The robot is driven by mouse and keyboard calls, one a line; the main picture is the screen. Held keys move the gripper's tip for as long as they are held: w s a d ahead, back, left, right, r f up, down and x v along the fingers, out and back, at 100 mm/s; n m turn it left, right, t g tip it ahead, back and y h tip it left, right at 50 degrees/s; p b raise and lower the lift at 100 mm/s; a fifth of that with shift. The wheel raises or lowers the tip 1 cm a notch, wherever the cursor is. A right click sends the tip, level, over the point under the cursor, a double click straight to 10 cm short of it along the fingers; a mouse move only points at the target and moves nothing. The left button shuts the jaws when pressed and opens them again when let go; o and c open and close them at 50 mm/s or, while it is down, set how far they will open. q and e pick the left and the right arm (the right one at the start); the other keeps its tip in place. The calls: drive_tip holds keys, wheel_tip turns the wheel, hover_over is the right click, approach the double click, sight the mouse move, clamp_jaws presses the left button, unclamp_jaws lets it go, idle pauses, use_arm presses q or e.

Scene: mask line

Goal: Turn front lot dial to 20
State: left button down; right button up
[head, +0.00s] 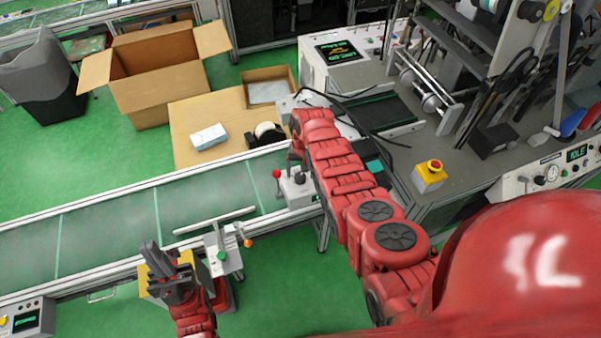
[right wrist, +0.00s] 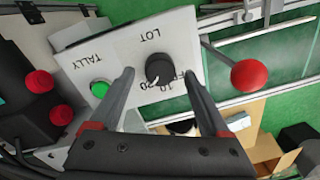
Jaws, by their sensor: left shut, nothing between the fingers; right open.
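The black lot dial (right wrist: 160,68) sits on a white panel (right wrist: 186,38) marked LOT, with the numbers 10 and 20 partly visible beside the knob. Its pointer is too small to read surely. In the head view the dial (head: 299,177) is on top of a small white box at the conveyor's near edge. My right gripper (right wrist: 158,76) is open, its two fingers on either side of the dial with gaps; contact cannot be told. In the head view it is mostly hidden by my right arm. My left gripper (head: 152,254) is shut and empty, low at the left.
A green TALLY button (right wrist: 99,89) and a red ball lever (right wrist: 249,76) flank the dial. Another white fixture (head: 223,250) stands on the conveyor's near side. The conveyor belt (head: 110,220) is bare. A yellow box with a red button (head: 430,177) stands on the right bench.

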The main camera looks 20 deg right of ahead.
wheel_tip(320, 180, up, 7)
drive_tip(key=b, duration=0.3)
drive_tip(key=shift+d+r, duration=0.15)
drive_tip(key=shift+r, duration=0.05)
wheel_tip(320, 180, up, 7)
drive_tip(key=p, duration=0.4)
hover_over(302, 175)
drive_tip(key=shift+s+d+r+p, duration=0.1)
drive_tip(key=shift+s+r+p, duration=0.1)
drive_tip(key=shift+r+p, duration=0.65)
drive_tip(key=shift+r, duration=0.1)
